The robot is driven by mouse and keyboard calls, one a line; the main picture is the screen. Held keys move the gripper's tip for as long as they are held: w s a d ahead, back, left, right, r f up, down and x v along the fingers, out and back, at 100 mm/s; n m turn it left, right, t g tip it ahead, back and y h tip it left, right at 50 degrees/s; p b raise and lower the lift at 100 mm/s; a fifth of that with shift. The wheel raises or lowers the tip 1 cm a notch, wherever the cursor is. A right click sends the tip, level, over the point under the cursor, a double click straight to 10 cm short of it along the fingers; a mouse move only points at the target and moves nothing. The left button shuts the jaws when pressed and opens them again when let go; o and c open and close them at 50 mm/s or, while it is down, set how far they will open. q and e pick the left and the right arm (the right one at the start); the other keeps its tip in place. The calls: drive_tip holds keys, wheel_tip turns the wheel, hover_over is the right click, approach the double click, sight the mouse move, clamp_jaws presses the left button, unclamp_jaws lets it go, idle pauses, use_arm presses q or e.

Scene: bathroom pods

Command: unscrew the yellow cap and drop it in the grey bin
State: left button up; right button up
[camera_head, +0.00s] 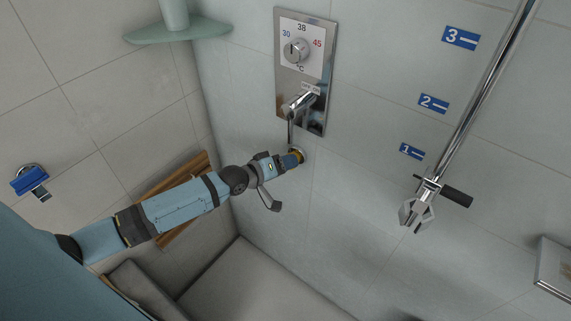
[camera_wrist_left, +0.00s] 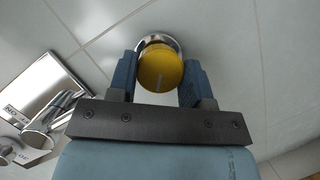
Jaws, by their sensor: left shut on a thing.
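The yellow cap (camera_wrist_left: 160,70) is round and sits in front of a chrome ring on the tiled wall in the left wrist view. My left gripper (camera_wrist_left: 158,85) has a finger on each side of the cap and is shut on it. In the head view my left gripper (camera_head: 292,160) reaches the wall just below the shower valve, and only a little of the yellow cap (camera_head: 299,153) shows at its tip. My right gripper is in neither view. I see no grey bin in either view.
A steel valve panel (camera_head: 305,75) with a dial and lever is on the wall above my gripper. A chrome rail (camera_head: 480,95) with a holder stands to the right. A wooden-edged piece (camera_head: 185,185) lies behind my left arm. Bare tiles lie between gripper and rail.

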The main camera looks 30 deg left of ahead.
use_arm(q)
drive_tip(key=n+h+b, duration=0.1)
drive_tip(key=n+b, duration=0.1)
drive_tip(key=b, duration=0.2)
drive_tip(key=shift+f+n+t, duration=0.15)
drive_tip(key=shift+n+t, duration=0.15)
drive_tip(key=shift+t, duration=0.1)
idle(0.4)
drive_tip(key=n+b, duration=0.1)
drive_tip(key=b, duration=0.1)
drive_tip(key=n+h+b, duration=0.1)
drive_tip(key=n+b, duration=0.1)
drive_tip(key=b, duration=0.1)
drive_tip(key=shift+f+t+h+b, duration=0.1)
drive_tip(key=shift+t+h+b, duration=0.2)
drive_tip(key=shift+t, duration=0.1)
idle(0.4)
drive_tip(key=o, duration=0.7)
